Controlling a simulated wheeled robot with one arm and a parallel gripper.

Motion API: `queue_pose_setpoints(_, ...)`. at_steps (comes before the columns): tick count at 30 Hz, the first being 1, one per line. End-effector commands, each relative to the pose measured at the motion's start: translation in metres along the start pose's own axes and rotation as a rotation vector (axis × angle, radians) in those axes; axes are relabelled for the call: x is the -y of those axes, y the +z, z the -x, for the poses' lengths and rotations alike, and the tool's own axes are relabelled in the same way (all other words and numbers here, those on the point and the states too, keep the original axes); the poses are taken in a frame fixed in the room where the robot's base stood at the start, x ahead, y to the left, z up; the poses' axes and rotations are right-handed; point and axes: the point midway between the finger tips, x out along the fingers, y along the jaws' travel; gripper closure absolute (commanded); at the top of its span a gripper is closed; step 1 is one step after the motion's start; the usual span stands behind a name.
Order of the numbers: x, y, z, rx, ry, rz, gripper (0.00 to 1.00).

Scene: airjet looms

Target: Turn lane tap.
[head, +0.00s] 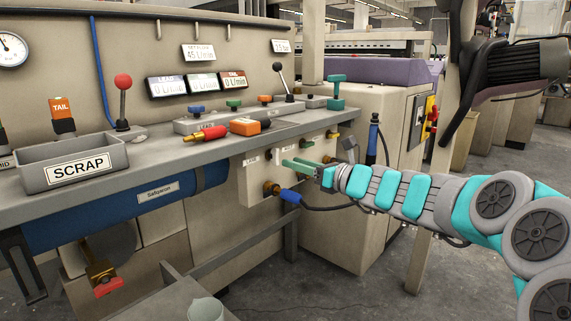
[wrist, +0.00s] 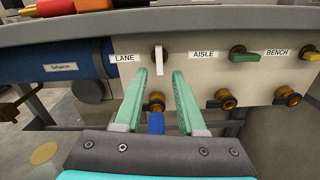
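The lane tap's white handle (wrist: 158,60) hangs upright beside the LANE label (wrist: 125,58) on the pale panel in the wrist view. My gripper (wrist: 160,73) is open, its two green fingers apart on either side of the handle's line. The handle shows between the fingertips, and I cannot tell whether they touch it. In the head view my gripper (head: 288,163) reaches the panel from the right. The lane handle is hard to make out there.
A blue hose end (wrist: 156,122) sits on the brass outlet below the lane tap. The green aisle handle (wrist: 244,56) and yellow bench handle (wrist: 311,54) lie to the right. The bench ledge (wrist: 220,17) overhangs the panel. A scrap bin (head: 75,165) stands on the bench.

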Motion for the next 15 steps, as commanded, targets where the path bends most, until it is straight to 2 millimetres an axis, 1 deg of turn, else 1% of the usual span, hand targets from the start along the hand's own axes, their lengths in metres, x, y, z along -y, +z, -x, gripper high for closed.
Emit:
queue_pose_setpoints(1, 0.000, -0.003, -0.007, -0.003, 0.002, 0.002, 0.61)
queue_pose_setpoints(12, -0.001, -0.002, -0.046, -0.002, 0.001, 0.005, 0.61)
queue_pose_setpoints(15, -0.001, 0.001, -0.044, 0.000, 0.001, 0.002, 0.61)
